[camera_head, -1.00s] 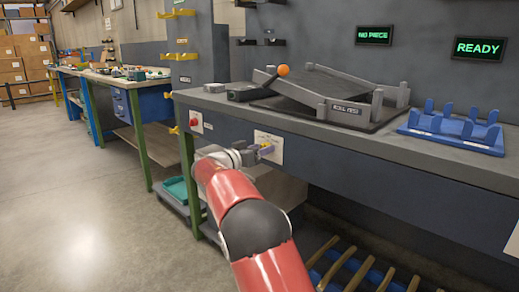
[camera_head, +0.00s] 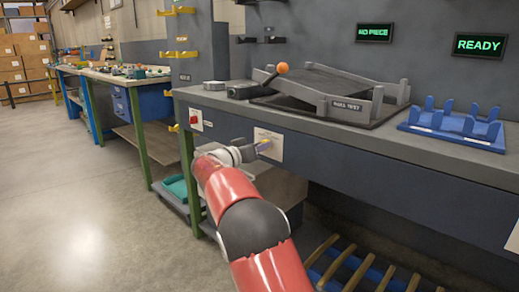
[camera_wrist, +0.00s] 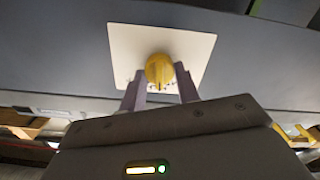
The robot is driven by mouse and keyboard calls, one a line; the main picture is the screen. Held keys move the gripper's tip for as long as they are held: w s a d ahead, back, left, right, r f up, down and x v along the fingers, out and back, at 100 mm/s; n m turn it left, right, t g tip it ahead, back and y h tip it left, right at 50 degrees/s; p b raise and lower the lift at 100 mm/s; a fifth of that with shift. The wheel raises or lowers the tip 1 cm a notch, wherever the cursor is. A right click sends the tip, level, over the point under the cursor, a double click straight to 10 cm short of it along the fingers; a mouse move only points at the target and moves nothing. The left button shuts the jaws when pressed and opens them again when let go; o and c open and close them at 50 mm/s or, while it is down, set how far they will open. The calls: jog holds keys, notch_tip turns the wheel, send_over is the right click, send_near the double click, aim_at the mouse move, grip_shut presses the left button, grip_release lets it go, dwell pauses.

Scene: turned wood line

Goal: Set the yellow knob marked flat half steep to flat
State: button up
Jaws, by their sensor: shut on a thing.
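The yellow knob (camera_wrist: 159,68) sits on a pale square plate (camera_wrist: 130,45) on the bench's front panel. In the wrist view my gripper (camera_wrist: 160,82) has one finger on each side of the knob and is shut on it. The knob's pointer ridge runs roughly straight toward my gripper. The plate's marks are partly hidden and too small to read. In the head view the plate (camera_head: 275,148) shows beyond my red arm, and the knob is mostly hidden by my gripper.
A red button (camera_head: 195,120) is left of the plate. On the bench top are a tilted grey ramp (camera_head: 325,92), a lever with an orange ball (camera_head: 282,68) and a blue rack (camera_head: 455,126). Two displays read NO PIECE (camera_head: 374,34) and READY (camera_head: 478,46).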

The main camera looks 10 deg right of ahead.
jog(key=shift+a+n+b, duration=0.1)
jog(key=shift+n+b, duration=0.3)
jog(key=shift+n, duration=3.5)
jog(key=o, duration=1)
jog(key=b+v, duration=0.1)
jog(key=v, duration=0.6)
jog(key=shift+s+a, duration=0.2)
jog(key=shift+a, duration=0.1)
